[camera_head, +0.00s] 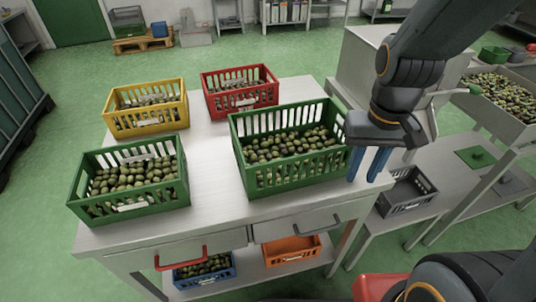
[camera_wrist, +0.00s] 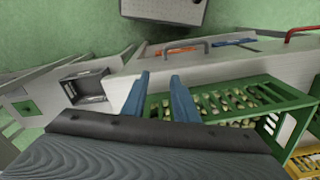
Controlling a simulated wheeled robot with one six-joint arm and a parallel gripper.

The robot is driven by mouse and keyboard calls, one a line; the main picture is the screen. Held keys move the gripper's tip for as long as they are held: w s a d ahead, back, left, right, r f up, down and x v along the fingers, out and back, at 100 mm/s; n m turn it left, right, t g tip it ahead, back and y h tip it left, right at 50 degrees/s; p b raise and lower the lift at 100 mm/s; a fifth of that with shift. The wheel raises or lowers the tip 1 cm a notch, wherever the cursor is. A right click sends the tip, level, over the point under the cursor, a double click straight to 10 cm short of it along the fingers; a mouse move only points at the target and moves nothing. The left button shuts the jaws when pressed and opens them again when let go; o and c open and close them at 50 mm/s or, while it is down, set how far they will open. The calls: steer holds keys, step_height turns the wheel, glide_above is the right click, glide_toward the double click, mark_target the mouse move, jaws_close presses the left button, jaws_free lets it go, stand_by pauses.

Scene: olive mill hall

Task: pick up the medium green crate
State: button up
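Two green crates of olives stand on the metal table (camera_head: 215,210). The larger-looking one (camera_head: 300,180), right of centre, has slatted sides; it also shows in the wrist view (camera_wrist: 262,82). The smaller-looking one (camera_head: 130,208) stands at the table's left front. I cannot tell for certain which is the medium one. My gripper (camera_head: 362,180) has two blue fingers, spread apart with nothing seen held. It is at the right end of the larger-looking crate. In the wrist view my gripper (camera_wrist: 160,76) overlaps that crate's near end; I cannot tell whether the fingers touch it.
A yellow crate (camera_head: 147,121) and a red crate (camera_head: 240,103) stand behind on the same table. A blue crate (camera_head: 205,283) and an orange crate (camera_head: 290,257) sit on the shelf below. A grey crate (camera_head: 405,207) stands lower right. Drawer handles (camera_head: 181,260) stick out in front.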

mark_target(285, 105)
steer(key=w+a+r+m+p, duration=0.3)
steer(key=w+r+p, duration=0.1)
steer(key=w, duration=0.3)
steer(key=w+a+r+m+p, duration=0.3)
steer(key=w+a+r, duration=0.1)
steer(key=w, duration=0.2)
steer(key=w+a+f+m, duration=0.1)
steer(key=w+a+m, duration=0.1)
steer(key=w+a, duration=0.1)
steer(key=w+a+f+m, duration=0.2)
steer(key=w+a+m, duration=0.1)
steer(key=w+a+f+m+p, duration=0.1)
steer(key=w+a+f+m, duration=0.1)
steer(key=w+a+m, duration=0.1)
steer(key=shift+a+f, duration=0.25)
steer(key=shift+a, duration=0.05)
steer(key=f+p, duration=0.1)
steer(key=f, duration=0.1)
steer(key=f+p, duration=0.1)
steer(key=shift+a+f, duration=0.35)
steer(key=shift+a, duration=0.05)
steer(key=shift+f, duration=0.7)
jaws_close()
